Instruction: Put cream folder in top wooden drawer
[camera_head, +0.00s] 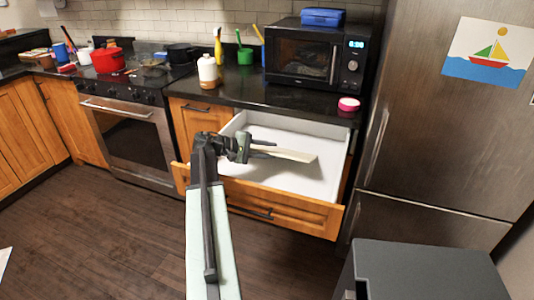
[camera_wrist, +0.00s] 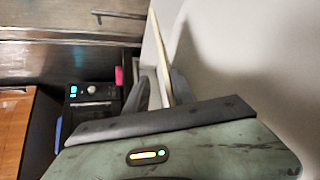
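The cream folder (camera_head: 292,154) is a thin, pale, flat piece held by one end in my gripper (camera_head: 263,147). It reaches out to the right over the open top wooden drawer (camera_head: 268,193), which has a wooden front and a white inside. In the wrist view the folder (camera_wrist: 160,52) shows nearly edge-on, between the dark fingers of my gripper (camera_wrist: 163,90). My gripper is shut on it. In the head view I cannot tell how high the folder is above the drawer floor.
A black microwave (camera_head: 318,55) with a blue box (camera_head: 323,17) on top stands on the dark counter above the drawer. A pink-and-white round item (camera_head: 348,104) lies near the counter edge. A steel fridge (camera_head: 435,110) stands close on the right, a stove (camera_head: 130,120) on the left.

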